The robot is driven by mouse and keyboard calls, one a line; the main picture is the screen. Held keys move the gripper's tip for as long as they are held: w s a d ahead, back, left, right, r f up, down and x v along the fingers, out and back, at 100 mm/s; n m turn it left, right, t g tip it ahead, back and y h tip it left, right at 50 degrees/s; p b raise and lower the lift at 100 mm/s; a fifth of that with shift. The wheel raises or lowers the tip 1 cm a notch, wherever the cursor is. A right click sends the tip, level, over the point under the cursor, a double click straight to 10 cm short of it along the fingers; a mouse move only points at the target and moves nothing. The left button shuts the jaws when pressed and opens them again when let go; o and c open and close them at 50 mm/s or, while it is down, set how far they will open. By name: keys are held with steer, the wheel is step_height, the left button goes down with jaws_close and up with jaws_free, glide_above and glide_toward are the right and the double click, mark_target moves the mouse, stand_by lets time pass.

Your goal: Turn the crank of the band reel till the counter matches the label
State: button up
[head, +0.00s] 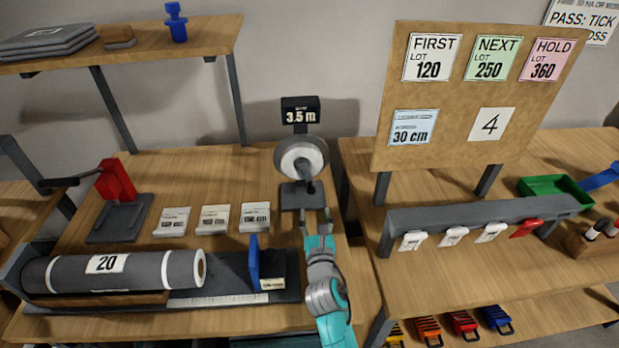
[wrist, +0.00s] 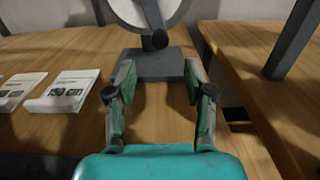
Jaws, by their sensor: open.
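The band reel (head: 301,158) is a pale disc on a grey stand at the back of the middle table. Its counter (head: 300,113) above reads 3.5 m. A dark crank knob (head: 311,187) shows low on the reel's front; it also shows in the wrist view (wrist: 160,39). My gripper (head: 316,215) is open and empty in front of the reel's base (head: 290,195). In the wrist view its fingers (wrist: 160,80) stand apart on either side below the knob, not touching it. I cannot tell which label belongs to the counter.
A board (head: 440,152) carries lot cards 120, 250 and 360, a 30 cm card (head: 413,128) and a 4 card. Several small cards (head: 214,219) lie left of my gripper. A grey roll (head: 70,271) marked 20 lies at front left. A gap separates the tables.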

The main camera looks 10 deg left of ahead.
mark_target(311, 192)
steer(key=x, duration=1.1)
jaws_close()
